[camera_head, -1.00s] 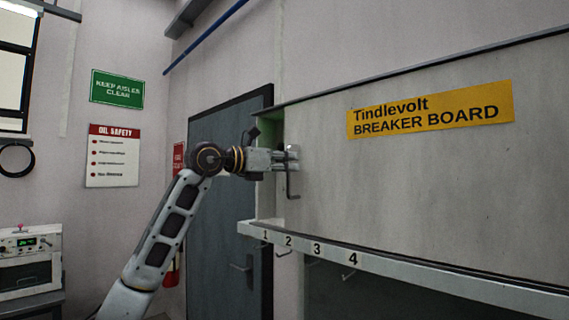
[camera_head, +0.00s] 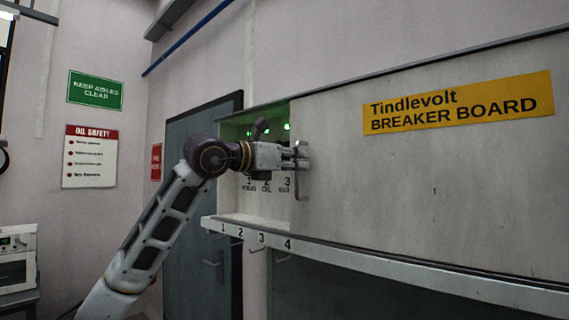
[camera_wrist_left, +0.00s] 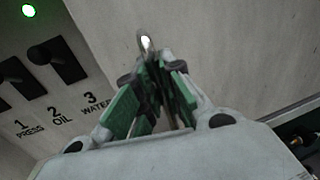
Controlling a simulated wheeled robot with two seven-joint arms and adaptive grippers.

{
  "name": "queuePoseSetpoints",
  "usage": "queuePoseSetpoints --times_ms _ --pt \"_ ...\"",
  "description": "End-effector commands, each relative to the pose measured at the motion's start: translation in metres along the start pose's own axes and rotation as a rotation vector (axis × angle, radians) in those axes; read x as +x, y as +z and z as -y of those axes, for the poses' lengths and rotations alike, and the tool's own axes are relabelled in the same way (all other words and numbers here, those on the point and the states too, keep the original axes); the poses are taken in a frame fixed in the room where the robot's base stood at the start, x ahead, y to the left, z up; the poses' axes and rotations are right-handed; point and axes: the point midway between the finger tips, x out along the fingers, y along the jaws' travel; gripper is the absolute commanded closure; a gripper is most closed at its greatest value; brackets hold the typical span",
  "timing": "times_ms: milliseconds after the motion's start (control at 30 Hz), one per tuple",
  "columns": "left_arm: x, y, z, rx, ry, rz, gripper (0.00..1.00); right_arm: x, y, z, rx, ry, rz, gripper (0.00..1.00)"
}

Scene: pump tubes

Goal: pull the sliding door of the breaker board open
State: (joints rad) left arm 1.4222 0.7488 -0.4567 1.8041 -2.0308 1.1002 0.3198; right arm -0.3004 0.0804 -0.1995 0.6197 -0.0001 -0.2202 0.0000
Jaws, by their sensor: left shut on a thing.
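The sliding door (camera_head: 430,190) of the breaker board is a grey panel with a yellow "Tindlevolt BREAKER BOARD" label (camera_head: 457,103). It stands partly open at its left end. My left gripper (camera_head: 301,158) is at the door's left edge, shut on the metal door handle (camera_head: 302,187). In the left wrist view the fingers (camera_wrist_left: 155,85) close around the handle, whose bright upper end (camera_wrist_left: 146,42) shows above them. The opening (camera_head: 262,122) shows green lights and switches labelled 1 PRESS, 2 OIL and 3 WATER. The rest of the inside is hidden behind the door. My right gripper is not in view.
A ledge (camera_head: 350,258) with numbered hooks runs below the door. A dark door (camera_head: 190,250) stands in the wall behind my left arm. A green sign (camera_head: 95,90) and an oil safety sign (camera_head: 90,157) hang at left.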

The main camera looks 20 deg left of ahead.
Motion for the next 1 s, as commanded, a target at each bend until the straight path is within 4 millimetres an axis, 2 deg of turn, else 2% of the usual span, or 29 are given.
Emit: queuePoseSetpoints --times_ms 33,200,500,700,1000 --pt "0.002 0.0 0.015 0.005 -0.006 0.003 1.0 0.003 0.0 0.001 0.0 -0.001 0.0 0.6" --pt "0.009 0.0 0.055 0.005 -0.007 0.004 1.0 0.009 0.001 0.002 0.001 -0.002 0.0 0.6" --pt "0.021 0.0 0.116 0.003 -0.005 0.005 1.0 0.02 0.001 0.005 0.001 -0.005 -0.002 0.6" --pt "0.026 0.001 0.138 0.002 -0.004 0.005 1.0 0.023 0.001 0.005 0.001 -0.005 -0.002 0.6" --pt "0.028 0.002 0.145 0.0 -0.001 0.004 1.0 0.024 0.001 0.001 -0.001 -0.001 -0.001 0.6"
